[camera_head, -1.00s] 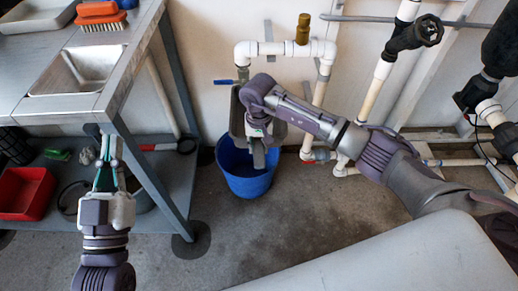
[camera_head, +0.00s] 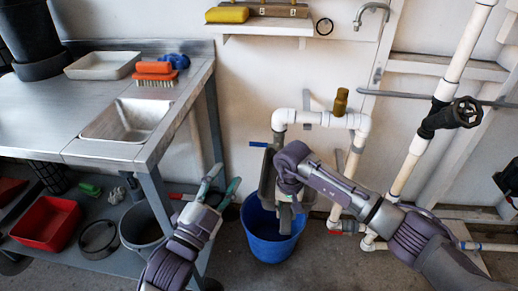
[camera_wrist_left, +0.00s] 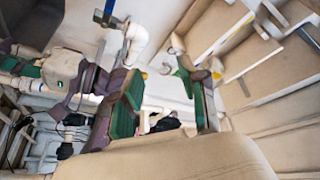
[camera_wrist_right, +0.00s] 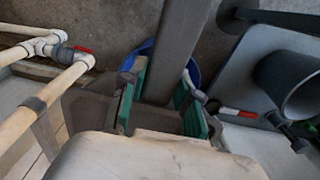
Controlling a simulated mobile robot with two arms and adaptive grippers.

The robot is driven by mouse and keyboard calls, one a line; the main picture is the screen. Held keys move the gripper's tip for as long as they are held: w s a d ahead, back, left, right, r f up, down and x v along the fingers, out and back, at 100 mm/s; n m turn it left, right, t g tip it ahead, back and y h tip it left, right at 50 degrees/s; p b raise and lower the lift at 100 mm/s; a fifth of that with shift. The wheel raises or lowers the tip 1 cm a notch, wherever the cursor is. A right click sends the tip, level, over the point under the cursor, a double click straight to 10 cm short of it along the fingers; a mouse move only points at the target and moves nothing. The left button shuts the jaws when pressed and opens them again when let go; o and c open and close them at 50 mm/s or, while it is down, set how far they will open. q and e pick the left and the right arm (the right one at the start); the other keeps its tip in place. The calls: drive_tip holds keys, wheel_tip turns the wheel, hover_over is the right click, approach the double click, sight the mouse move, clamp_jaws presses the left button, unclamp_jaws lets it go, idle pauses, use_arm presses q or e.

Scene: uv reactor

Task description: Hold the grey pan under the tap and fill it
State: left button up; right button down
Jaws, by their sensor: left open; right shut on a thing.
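The grey pan (camera_head: 266,180) hangs tilted on edge below the tap (camera_head: 279,138) and above a blue bucket (camera_head: 268,240). The tap's blue lever (camera_head: 258,144) points left. My right gripper (camera_head: 287,205) is shut on the pan's grey handle. In the right wrist view the handle (camera_wrist_right: 180,45) runs between the green finger pads (camera_wrist_right: 160,98). My left gripper (camera_head: 224,182) is open and empty, left of the pan and below the lever, fingers apart. Its spread fingers also show in the left wrist view (camera_wrist_left: 165,85). The inside of the pan is hidden; no water is visible.
A metal bench with a sink (camera_head: 128,120) stands at the left, its leg close to my left arm. A red bin (camera_head: 46,222) and a pot (camera_head: 142,228) sit on its lower shelf. White pipes (camera_head: 408,150) stand right of the pan.

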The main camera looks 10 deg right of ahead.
use_arm(q)
drive_tip(key=w+d+f+m+g, duration=0.2)
drive_tip(key=w+d+f+m, duration=0.15)
drive_tip(key=w+m, duration=0.2)
drive_tip(key=m+g, duration=0.1)
drive_tip(key=m, duration=0.3)
approach(256, 145)
drive_tip(key=shift+y, duration=0.3)
drive_tip(key=x, duration=1)
drive_tip(key=shift+d+r, duration=0.1)
drive_tip(key=shift+d, duration=0.15)
drive_tip(key=shift+c, duration=0.2)
clamp_jaws()
